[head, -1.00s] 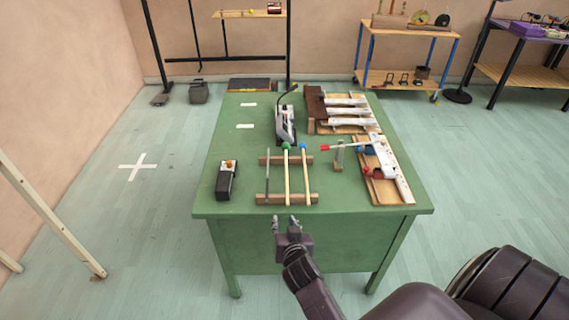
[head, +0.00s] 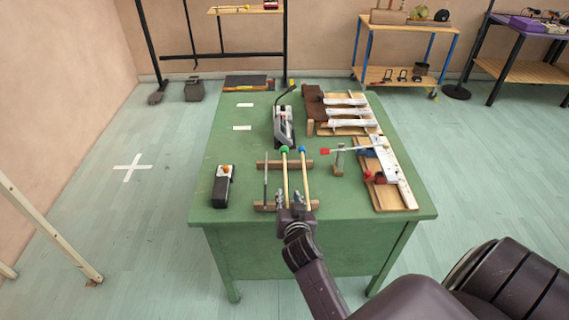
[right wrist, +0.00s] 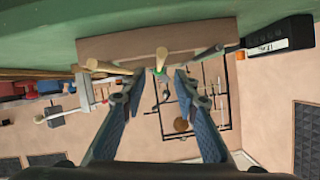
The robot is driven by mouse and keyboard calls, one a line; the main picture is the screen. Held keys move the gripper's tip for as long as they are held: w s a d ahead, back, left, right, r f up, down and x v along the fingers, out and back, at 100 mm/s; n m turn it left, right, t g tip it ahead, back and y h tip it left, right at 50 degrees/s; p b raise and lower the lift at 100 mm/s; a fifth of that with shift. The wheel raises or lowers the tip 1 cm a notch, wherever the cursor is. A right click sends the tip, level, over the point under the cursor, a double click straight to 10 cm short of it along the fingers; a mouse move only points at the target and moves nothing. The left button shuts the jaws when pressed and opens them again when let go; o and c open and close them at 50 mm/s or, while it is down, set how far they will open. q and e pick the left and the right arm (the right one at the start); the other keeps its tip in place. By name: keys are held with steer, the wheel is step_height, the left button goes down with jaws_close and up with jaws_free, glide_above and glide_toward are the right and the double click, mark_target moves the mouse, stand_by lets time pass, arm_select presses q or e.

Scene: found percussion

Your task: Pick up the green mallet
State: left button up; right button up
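The green mallet (head: 286,172) lies across a wooden rack on the green table, its green head (head: 284,150) at the far side and its pale shaft pointing toward me. My right gripper (head: 290,196) is at the near end of the rack, by the shaft's near end. In the right wrist view the gripper (right wrist: 158,82) is open, with its two fingers apart. The mallet's green head (right wrist: 161,51) shows in line with the gap between them. I cannot tell whether the fingers touch the shaft. My left gripper is not in view.
A blue-headed mallet (head: 304,170) and a thin dark stick (head: 266,182) lie on the rack (head: 263,205) on either side. A black box (head: 222,188) with an orange button stands left. Bars on wooden frames (head: 392,180) stand right.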

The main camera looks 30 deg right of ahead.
mark_target(286, 189)
steer(key=shift+p+x, duration=0.35)
steer(key=shift+x, duration=2.75)
steer(key=shift+f, duration=0.1)
steer(key=shift+c, duration=0.6)
jaws_close()
